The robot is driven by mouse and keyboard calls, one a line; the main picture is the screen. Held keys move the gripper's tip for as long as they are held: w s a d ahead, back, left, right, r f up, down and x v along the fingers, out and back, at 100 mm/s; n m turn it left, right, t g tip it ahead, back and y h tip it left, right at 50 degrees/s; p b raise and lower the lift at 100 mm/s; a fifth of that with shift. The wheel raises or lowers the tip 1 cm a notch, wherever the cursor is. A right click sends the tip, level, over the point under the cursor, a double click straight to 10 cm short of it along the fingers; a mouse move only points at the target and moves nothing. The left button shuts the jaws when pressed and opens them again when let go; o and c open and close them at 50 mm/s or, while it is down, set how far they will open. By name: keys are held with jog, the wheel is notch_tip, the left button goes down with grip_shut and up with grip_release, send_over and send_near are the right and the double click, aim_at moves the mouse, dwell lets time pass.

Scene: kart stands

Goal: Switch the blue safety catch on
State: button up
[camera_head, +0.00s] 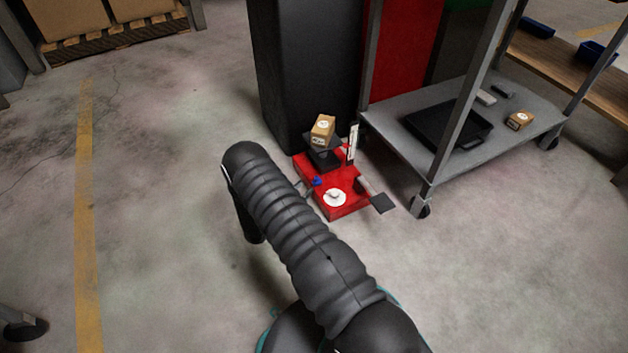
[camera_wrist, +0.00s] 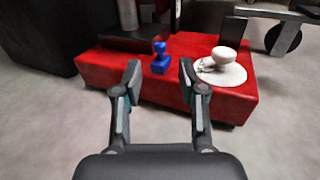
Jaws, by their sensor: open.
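The blue safety catch (camera_wrist: 160,58) stands upright on the top of a red base (camera_wrist: 95,68), close to its front edge, in the wrist view. In the head view the catch (camera_head: 317,181) is a small blue spot on the red base (camera_head: 349,206), just past my arm. My gripper (camera_wrist: 158,72) is open in the wrist view, with its two fingertips on either side of the catch in the picture. I cannot tell whether the fingertips reach as far as the catch. In the head view my arm hides most of the gripper.
A white knob on a round plate (camera_wrist: 222,68) sits right of the catch. A cardboard box (camera_head: 322,129) rests on a black platform at the base's rear. A dark cabinet (camera_head: 300,70) stands behind, and a grey wheeled cart (camera_head: 400,140) to the right.

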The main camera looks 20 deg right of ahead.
aim_at(315, 183)
jog(key=x, duration=0.6)
jog(key=shift+w+d, duration=0.15)
jog(key=shift+d, duration=0.15)
grip_shut()
